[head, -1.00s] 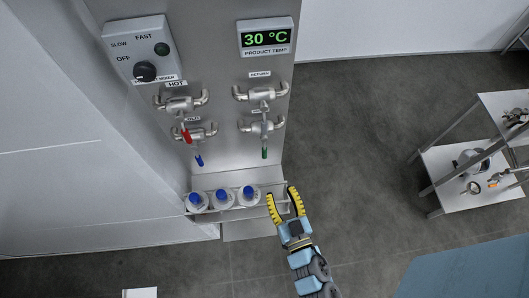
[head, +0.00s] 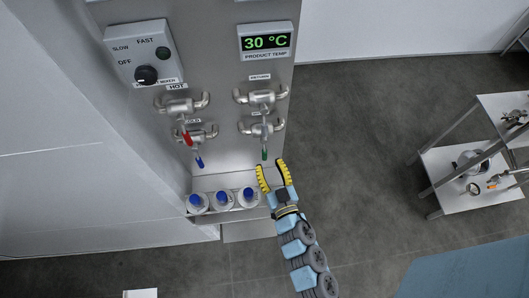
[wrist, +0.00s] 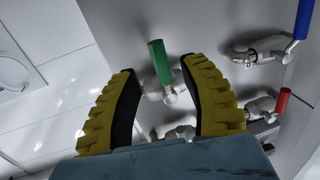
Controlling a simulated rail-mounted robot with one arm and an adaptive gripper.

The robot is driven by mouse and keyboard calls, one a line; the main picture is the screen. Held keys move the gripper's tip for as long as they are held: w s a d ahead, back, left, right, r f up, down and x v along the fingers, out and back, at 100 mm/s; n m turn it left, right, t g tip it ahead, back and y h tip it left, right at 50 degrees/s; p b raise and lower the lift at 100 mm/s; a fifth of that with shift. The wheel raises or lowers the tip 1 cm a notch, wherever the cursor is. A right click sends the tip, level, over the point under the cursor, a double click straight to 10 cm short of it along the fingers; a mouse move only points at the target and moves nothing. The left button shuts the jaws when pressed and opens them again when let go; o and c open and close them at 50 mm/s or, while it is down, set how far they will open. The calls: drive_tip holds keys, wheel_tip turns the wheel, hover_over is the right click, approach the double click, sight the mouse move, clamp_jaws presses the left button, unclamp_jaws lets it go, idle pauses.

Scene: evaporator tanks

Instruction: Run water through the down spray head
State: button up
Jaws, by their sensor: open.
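My gripper (head: 272,176) has yellow ribbed fingers, is open and empty, and stands just below the green handle (head: 264,154) of the lower right valve on the steel panel. In the wrist view the green handle (wrist: 159,62) shows between the two fingertips, apart from both. A valve labelled RETURN (head: 262,97) is above it. On the left are the HOT valve (head: 180,104) with a red handle (head: 187,138) and the COLD valve with a blue handle (head: 199,161). The blue handle (wrist: 303,20) and red handle (wrist: 283,100) also show in the wrist view. No spray head is visible.
A rack below the panel holds three blue-capped bottles (head: 222,199). A mixer control box (head: 143,53) and a display reading 30 °C (head: 266,42) are above. A shelf unit (head: 470,175) with fittings stands at right. The grey floor (head: 350,150) between is clear.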

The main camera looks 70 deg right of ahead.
sight(265, 157)
drive_tip(key=shift+p+x, duration=0.45)
drive_tip(key=shift+x, duration=1.7)
clamp_jaws()
